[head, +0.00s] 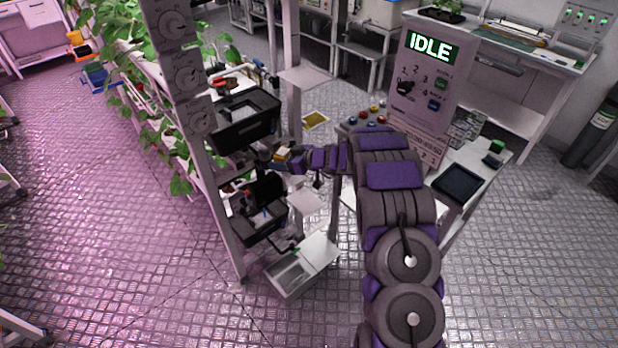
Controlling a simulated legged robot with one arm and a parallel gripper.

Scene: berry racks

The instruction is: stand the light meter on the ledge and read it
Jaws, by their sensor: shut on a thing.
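My gripper (270,158) reaches left into the rack, between its upper and lower black trays. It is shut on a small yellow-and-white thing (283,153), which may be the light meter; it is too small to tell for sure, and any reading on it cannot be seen. Two small white ledges stick out from the rack's right side, an upper ledge (305,77) and a lower ledge (306,201). Both look bare. I cannot tell which one the task means. The fingertips are partly lost against the dark trays.
The rack has an upper black tray (245,133), a post with dials (188,76) and a white bin (290,272) at its foot. A console reading IDLE (430,47) stands right of my arm. Leafy plants (125,60) crowd the left. Floor is open at left.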

